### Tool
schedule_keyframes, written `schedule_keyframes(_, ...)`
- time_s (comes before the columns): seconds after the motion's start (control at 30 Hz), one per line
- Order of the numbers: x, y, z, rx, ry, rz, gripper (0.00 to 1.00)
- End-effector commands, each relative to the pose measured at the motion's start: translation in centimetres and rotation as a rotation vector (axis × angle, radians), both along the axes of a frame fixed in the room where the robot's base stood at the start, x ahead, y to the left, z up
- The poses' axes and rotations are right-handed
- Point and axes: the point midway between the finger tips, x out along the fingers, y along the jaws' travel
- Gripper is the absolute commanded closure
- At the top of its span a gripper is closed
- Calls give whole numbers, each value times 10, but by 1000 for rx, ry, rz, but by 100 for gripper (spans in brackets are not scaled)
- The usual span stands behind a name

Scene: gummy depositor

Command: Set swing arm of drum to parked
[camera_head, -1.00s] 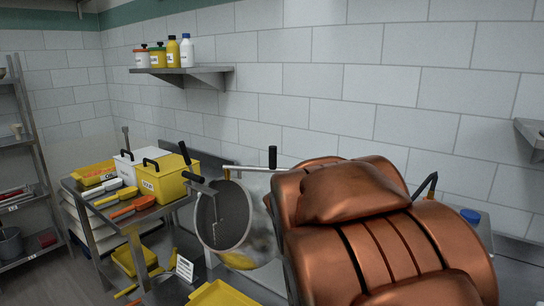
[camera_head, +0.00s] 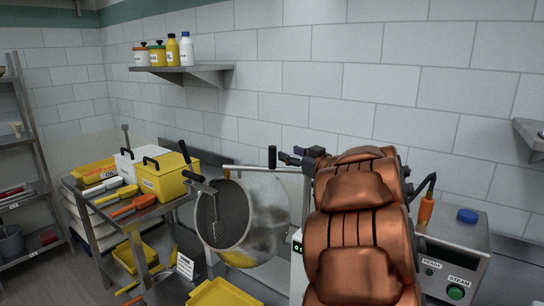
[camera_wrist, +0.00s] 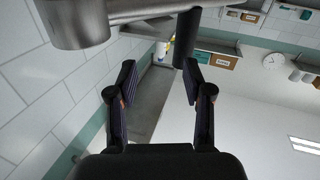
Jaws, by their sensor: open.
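The drum (camera_head: 262,215) is a shiny metal pan with its dark open mouth facing left. A pale horizontal bar (camera_head: 245,168) runs above it, with an upright black grip (camera_head: 272,157). Which of these is the swing arm I cannot tell for sure. My gripper (camera_head: 292,156) is open, just right of the upright grip. In the wrist view my open fingers (camera_wrist: 157,78) point towards a black grip (camera_wrist: 187,45) near the right fingertip; contact is unclear.
Left of the drum, a steel table holds a yellow bin (camera_head: 170,180), a white bin (camera_head: 128,160) and scoops. A control box (camera_head: 450,262) with a blue cap and an orange-handled tool stands at right. A wall shelf (camera_head: 190,72) holds bottles.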

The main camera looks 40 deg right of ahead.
Motion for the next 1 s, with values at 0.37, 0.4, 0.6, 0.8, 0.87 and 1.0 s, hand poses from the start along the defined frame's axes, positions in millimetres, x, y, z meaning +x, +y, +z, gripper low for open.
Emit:
schedule_keyframes(0.37, -17, 13, -15, 89, -1, 198, 50)
schedule_keyframes(0.4, -15, 14, -15, 90, -1, 202, 50)
schedule_keyframes(0.6, 8, 20, -14, 91, -1, 205, 50)
schedule_keyframes(0.8, 36, 27, -16, 93, 0, 204, 50)
schedule_keyframes(0.87, 43, 28, -15, 92, 0, 203, 50)
schedule_keyframes(1.0, 53, 30, -15, 90, 1, 201, 50)
